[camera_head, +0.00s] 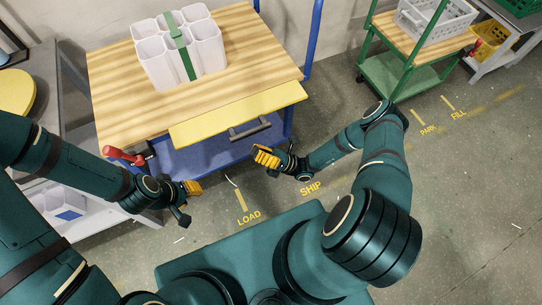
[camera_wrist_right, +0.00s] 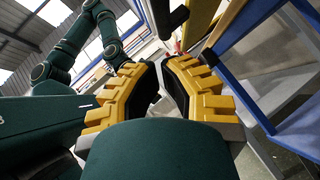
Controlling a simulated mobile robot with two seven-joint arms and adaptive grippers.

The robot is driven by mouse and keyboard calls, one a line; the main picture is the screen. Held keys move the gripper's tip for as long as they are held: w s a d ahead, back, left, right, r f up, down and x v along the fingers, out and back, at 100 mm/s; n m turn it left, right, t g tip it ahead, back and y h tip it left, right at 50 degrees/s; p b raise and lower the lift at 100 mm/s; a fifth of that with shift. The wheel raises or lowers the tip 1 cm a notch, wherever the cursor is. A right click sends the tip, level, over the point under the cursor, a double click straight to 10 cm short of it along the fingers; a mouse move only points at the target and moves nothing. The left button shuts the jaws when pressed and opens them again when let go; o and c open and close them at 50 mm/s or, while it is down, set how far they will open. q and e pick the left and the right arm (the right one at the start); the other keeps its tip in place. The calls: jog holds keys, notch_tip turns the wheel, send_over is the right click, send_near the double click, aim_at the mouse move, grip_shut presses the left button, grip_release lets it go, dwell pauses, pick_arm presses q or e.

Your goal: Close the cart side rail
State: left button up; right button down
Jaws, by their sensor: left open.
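The cart (camera_head: 115,88) has a blue frame and a wooden top. Its yellow side rail (camera_head: 195,127) runs along the near edge as a sloping panel with a dark bar handle (camera_head: 250,128). A red-handled lever (camera_head: 123,155) is at the cart's near left corner. My right gripper (camera_head: 266,157) is just below and right of the handle, apart from the rail. In the right wrist view its yellow fingers (camera_wrist_right: 164,80) are close together with a narrow gap and nothing seen between them. My left gripper (camera_head: 193,188) is open and empty, below the rail and right of the lever.
A white multi-cup carrier (camera_head: 155,62) with a green strap stands on the cart top. A green cart (camera_head: 385,75) with a white basket (camera_head: 435,20) is at the back right. A grey shelf (camera_head: 80,225) stands at left. The marked floor (camera_head: 450,180) at right is clear.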

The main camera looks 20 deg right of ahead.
aim_at(243, 118)
jog(key=shift+w+r, duration=0.5)
jog(key=shift+r, duration=0.3)
jog(key=shift+w+r, duration=0.45)
jog(key=shift+r, duration=0.35)
jog(key=shift+r, duration=0.15)
jog(key=shift+r+m+t+h+p, duration=0.3)
jog(key=shift+r+m+h+p, duration=0.15)
jog(key=shift+m+p, duration=0.25)
jog(key=shift+d+r, duration=0.1)
